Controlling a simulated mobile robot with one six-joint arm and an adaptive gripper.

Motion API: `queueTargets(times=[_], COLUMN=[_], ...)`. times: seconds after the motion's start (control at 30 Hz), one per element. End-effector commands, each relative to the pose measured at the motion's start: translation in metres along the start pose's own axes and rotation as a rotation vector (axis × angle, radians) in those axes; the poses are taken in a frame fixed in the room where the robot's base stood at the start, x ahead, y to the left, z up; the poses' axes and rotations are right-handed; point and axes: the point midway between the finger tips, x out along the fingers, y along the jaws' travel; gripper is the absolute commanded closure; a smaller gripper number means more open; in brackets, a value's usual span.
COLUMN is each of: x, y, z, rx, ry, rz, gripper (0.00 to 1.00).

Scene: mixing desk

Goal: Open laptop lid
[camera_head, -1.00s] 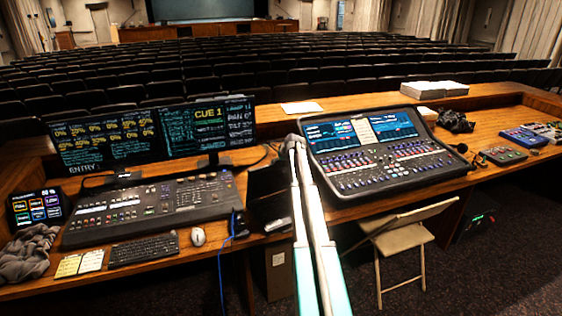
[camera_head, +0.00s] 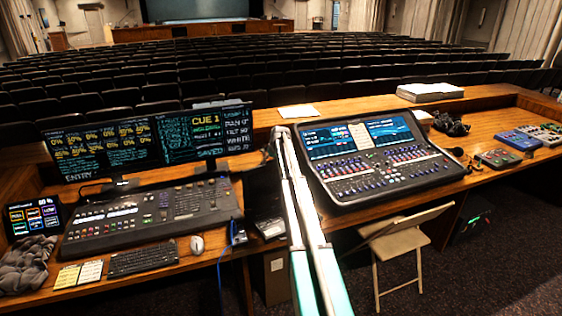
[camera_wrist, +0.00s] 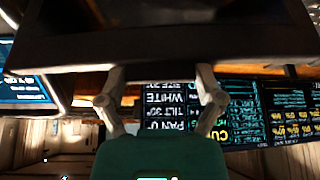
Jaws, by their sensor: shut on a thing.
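The laptop shows as a dark shape (camera_head: 262,190) between the monitors and the mixing console in the head view, partly hidden by my arm. Its lid looks raised, but its angle is unclear. In the wrist view a wide dark slab, which looks like the laptop lid (camera_wrist: 180,42), fills the top. My gripper (camera_wrist: 160,72) has its two pale fingers apart, with their tips against the slab's near edge, and it is shut on the lid. The exact contact is hard to see. In the head view my gripper's fingers cannot be made out.
Monitors (camera_head: 150,140) stand left of the laptop, above a lighting desk (camera_head: 150,218). The mixing console (camera_head: 380,158) is close on the right of my arm. A blue cable (camera_head: 222,265) hangs at the desk front. A folding chair (camera_head: 405,240) stands before the desk.

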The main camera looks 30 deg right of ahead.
Motion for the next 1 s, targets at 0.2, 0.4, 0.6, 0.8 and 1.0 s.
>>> queueTargets(times=[0.2, 0.4, 0.6, 0.8, 1.0], x=[0.013, 0.026, 0.037, 0.041, 0.040], y=[-0.015, -0.019, -0.021, -0.022, -0.023], z=[-0.023, -0.042, -0.056, -0.060, -0.060], rx=[-0.010, -0.014, -0.015, -0.015, -0.016], ry=[-0.013, -0.013, -0.013, -0.014, -0.014], rz=[-0.009, -0.009, -0.009, -0.009, -0.009], gripper=[0.75, 0.75, 0.75, 0.75, 0.75])
